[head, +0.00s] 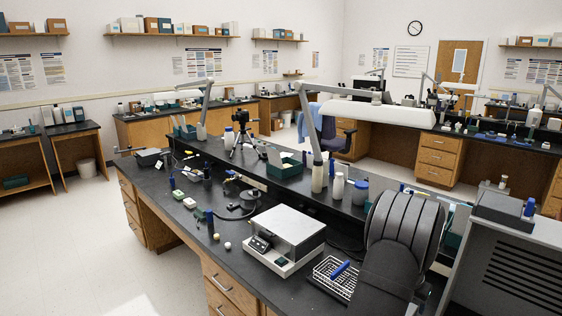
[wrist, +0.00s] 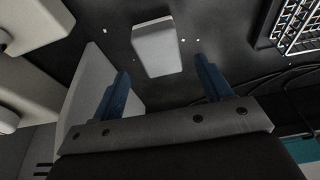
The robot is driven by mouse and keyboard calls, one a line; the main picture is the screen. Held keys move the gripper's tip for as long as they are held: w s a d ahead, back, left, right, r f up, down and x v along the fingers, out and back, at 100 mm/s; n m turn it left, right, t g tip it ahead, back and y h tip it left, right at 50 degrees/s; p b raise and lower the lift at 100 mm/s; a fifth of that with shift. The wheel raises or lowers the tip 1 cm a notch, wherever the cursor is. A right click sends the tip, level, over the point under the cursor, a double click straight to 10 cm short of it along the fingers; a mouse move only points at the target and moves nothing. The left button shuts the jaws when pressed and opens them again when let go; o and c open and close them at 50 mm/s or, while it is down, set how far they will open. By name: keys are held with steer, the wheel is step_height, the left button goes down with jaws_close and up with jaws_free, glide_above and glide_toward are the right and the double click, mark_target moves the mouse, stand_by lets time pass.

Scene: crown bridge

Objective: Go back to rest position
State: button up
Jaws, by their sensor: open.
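My gripper (wrist: 162,66) shows in the wrist view with its two blue fingers spread apart and nothing held between them. A pale rectangular block (wrist: 156,48) lies on the dark surface beyond the fingertips, seen through the gap and apart from them. In the head view my dark grey arm fills the lower right, and I cannot make out the gripper there.
A wire rack (head: 327,280) with a blue item in it stands close beside my arm; it also shows in the wrist view (wrist: 300,28). A white boxy instrument (head: 287,232) stands left of it. A lamp arm (head: 312,120) rises behind. The near-left floor is clear.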

steer(key=v, duration=0.8)
steer(key=x, duration=1.1)
steer(key=shift+f, duration=0.4)
step_height(320, 180, up, 10)
steer(key=w+a+f+n+y, duration=0.1)
steer(key=a+f+n, duration=0.15)
steer(key=a, duration=0.95)
steer(key=w+a+f+n+y, duration=0.15)
steer(key=a+n, duration=0.25)
steer(key=a, duration=0.8)
steer(key=s+a+f, duration=0.1)
steer(key=s+a, duration=0.2)
steer(key=a, duration=0.1)
steer(key=s+a+f+n, duration=0.1)
steer(key=s+a+f, duration=0.1)
steer(key=a, duration=0.3)
steer(key=s+a+f+t, duration=0.1)
steer(key=s+a+f, duration=0.1)
steer(key=a, duration=0.3)
steer(key=shift+s+f+n, duration=0.25)
steer(key=shift+s+n, duration=0.1)
steer(key=shift+s, duration=0.55)
steer(key=shift+h, duration=0.25)
